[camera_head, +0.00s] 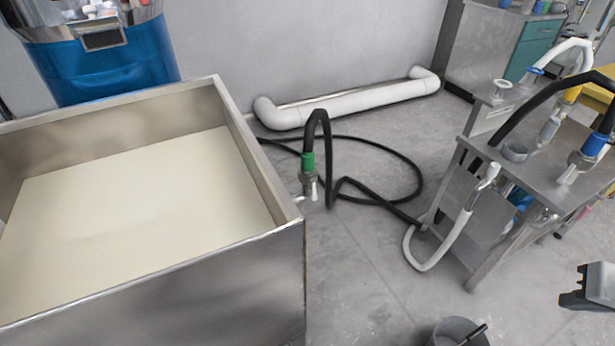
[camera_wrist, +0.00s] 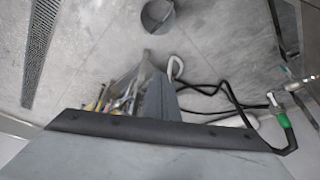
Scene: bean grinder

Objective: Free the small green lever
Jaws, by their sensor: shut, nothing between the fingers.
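The green collar also shows at the right of the wrist view (camera_wrist: 283,121). I cannot make out a separate small green lever or what holds it. My gripper (camera_head: 571,298) is at the lower right edge of the head view, over the floor and well apart from the collar. It is shut and empty.
The open steel tank (camera_head: 262,243) holds pale, flat contents. A steel table (camera_head: 528,170) with hoses stands at the right. A black hose (camera_head: 390,150) loops on the floor. A grey bucket (camera_head: 446,331) stands at the front. Floor between tank and table is partly clear.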

